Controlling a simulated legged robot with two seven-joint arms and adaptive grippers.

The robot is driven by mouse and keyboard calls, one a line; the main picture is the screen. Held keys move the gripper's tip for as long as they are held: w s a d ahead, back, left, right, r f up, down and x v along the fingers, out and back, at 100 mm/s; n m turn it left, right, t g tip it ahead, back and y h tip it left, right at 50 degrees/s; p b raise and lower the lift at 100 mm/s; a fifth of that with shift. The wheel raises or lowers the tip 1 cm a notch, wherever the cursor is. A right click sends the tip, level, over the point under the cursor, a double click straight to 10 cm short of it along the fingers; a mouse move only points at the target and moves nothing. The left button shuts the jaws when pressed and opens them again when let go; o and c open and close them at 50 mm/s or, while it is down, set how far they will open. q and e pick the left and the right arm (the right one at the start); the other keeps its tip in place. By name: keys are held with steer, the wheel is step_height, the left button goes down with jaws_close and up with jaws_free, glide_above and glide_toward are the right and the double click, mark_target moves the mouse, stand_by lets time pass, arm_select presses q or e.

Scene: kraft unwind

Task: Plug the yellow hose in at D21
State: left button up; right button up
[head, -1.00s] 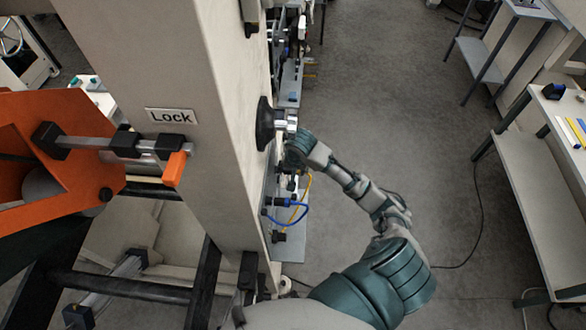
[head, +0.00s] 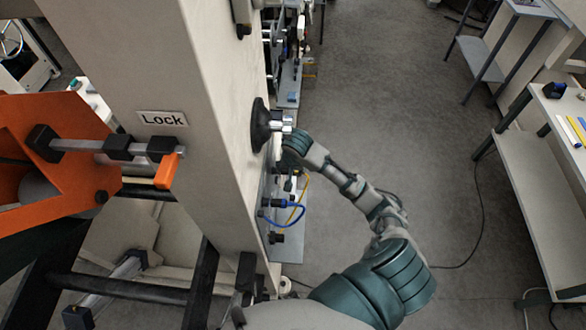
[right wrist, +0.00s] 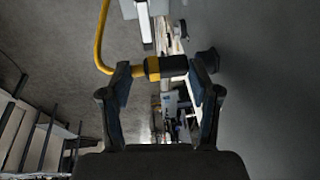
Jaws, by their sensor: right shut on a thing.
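My right gripper (right wrist: 162,70) is shut on the yellow hose's dark plug end, which lies crosswise between the two fingers in the right wrist view. The yellow hose (right wrist: 101,38) bends up from the plug's left side and leaves the top of that view. In the head view, part of the yellow hose (head: 302,190) hangs by the side of the tall beige post, below my right wrist. The right gripper's fingers are mostly hidden there. I cannot read a D21 label or make out that socket in either view. My left gripper is not in view.
A blue hose (head: 290,218) loops beside the post (head: 200,110) below the yellow one. A black round knob (head: 262,126) juts from the post near my wrist. An orange guard with a lock lever (head: 165,170) is at left. A bench (head: 535,170) stands right, across clear floor.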

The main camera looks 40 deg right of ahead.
steer(key=shift+a+r, duration=0.15)
steer(key=shift+r, duration=0.1)
stand_by(0.8)
steer(key=shift+s+a+f, duration=0.1)
steer(key=shift+a+f, duration=0.1)
steer(key=shift+f, duration=0.1)
stand_by(0.7)
steer(key=shift+s+d+f, duration=0.15)
steer(key=shift+s+d, duration=0.1)
steer(key=shift+c, duration=0.5)
steer(key=s+d, duration=0.1)
steer(key=d, duration=0.1)
steer(key=s+d, duration=0.1)
steer(key=shift+s+d, duration=0.2)
steer(key=shift+d, duration=0.15)
steer(key=shift+a+r, duration=0.25)
steer(key=shift+a, duration=0.05)
